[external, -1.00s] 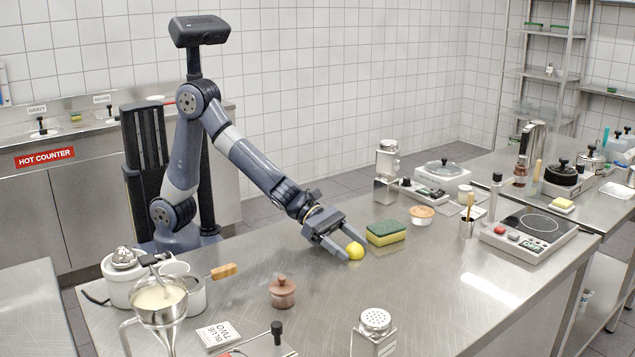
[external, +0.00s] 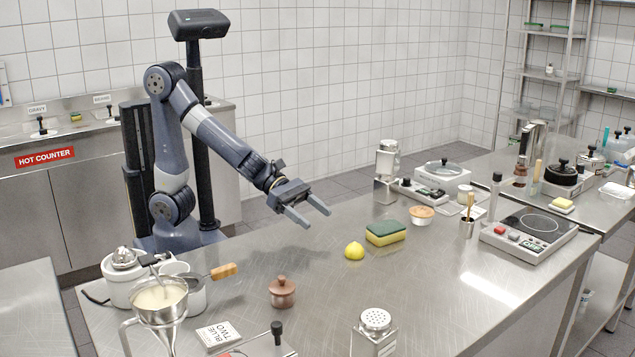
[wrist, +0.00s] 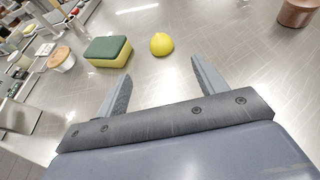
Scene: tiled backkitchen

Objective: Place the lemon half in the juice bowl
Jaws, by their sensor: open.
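The lemon half (external: 354,250) is a small yellow dome on the steel counter, left of the sponge. It also shows in the wrist view (wrist: 161,44), ahead of my fingers. My gripper (external: 318,219) is open and empty, raised above the counter to the left of the lemon half and apart from it. Its spread fingers show in the wrist view (wrist: 160,72). A small pale round dish with a tan top (external: 421,212) stands right of the sponge; I cannot tell whether it is the juice bowl. No bowl is clearly marked as such.
A green and yellow sponge (external: 385,233) lies close to the lemon half. A brown lidded pot (external: 282,292) stands front left, and a metal shaker (external: 375,330) at the front. The counter between them is clear.

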